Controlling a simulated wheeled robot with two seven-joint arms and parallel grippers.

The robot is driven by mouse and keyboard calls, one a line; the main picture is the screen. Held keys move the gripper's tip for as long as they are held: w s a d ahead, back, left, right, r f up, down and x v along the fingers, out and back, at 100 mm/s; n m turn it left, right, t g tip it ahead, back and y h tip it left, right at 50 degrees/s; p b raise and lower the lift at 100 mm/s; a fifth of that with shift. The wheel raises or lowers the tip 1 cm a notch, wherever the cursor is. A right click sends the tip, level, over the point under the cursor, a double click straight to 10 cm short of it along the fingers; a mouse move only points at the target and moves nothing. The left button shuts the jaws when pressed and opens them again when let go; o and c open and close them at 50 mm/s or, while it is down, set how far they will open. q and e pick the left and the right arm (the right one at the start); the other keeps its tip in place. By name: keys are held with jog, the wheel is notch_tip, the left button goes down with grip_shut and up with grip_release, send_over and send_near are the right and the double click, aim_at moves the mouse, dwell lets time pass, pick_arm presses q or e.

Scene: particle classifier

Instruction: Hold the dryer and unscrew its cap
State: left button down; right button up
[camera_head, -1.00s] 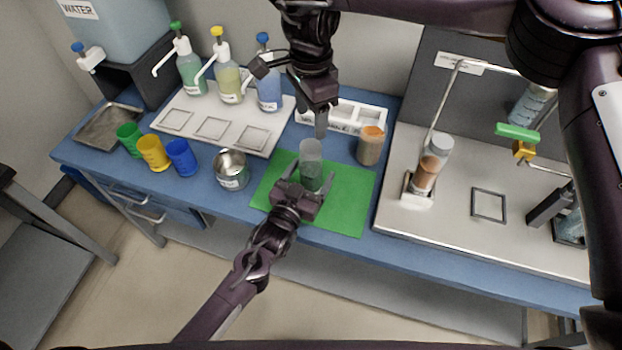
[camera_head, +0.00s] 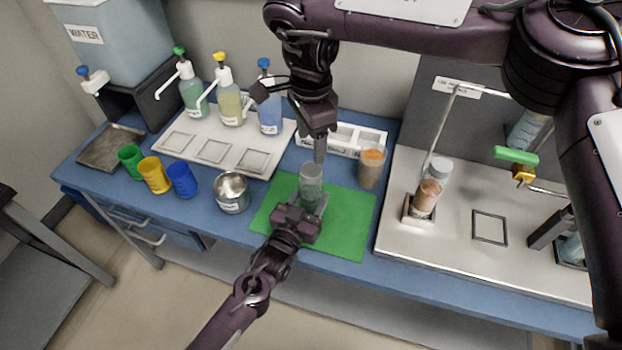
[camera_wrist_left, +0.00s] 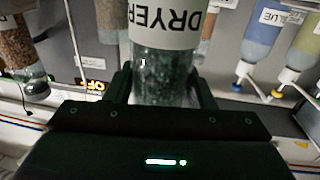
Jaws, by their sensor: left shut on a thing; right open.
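The dryer (camera_head: 311,177) is a clear upright cylinder with dark green granules and a pale upper part, standing over the green mat (camera_head: 345,232). My left gripper (camera_head: 309,205) is shut around its lower part. In the left wrist view the dryer (camera_wrist_left: 165,75) stands between the fingers, with its DRYER label upside down above the granules. My right gripper (camera_head: 319,150) points down just above and behind the dryer's top, open and empty. The cap is hard to tell apart from the dryer's top in the head view and is out of the left wrist view.
An orange-topped jar (camera_head: 371,167) stands close to the right of the dryer. A metal cup (camera_head: 232,193) and coloured cups (camera_head: 182,180) are on the left. Pump bottles (camera_head: 230,97) stand behind. A metal station (camera_head: 465,245) is at the right.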

aim_at(311, 170)
jog(key=m, duration=1.3)
jog(key=shift+m, duration=0.4)
jog(key=m, duration=1)
jog(key=shift+m, duration=0.4)
jog(key=m, duration=1)
jog(key=shift+m, duration=0.3)
jog(key=m, duration=0.8)
jog(key=shift+m, duration=0.4)
jog(key=m, duration=1.2)
jog(key=shift+m, duration=0.4)
jog(key=shift+f+m, duration=0.15)
jog(key=shift+m, duration=0.35)
jog(key=shift+f, duration=3.85)
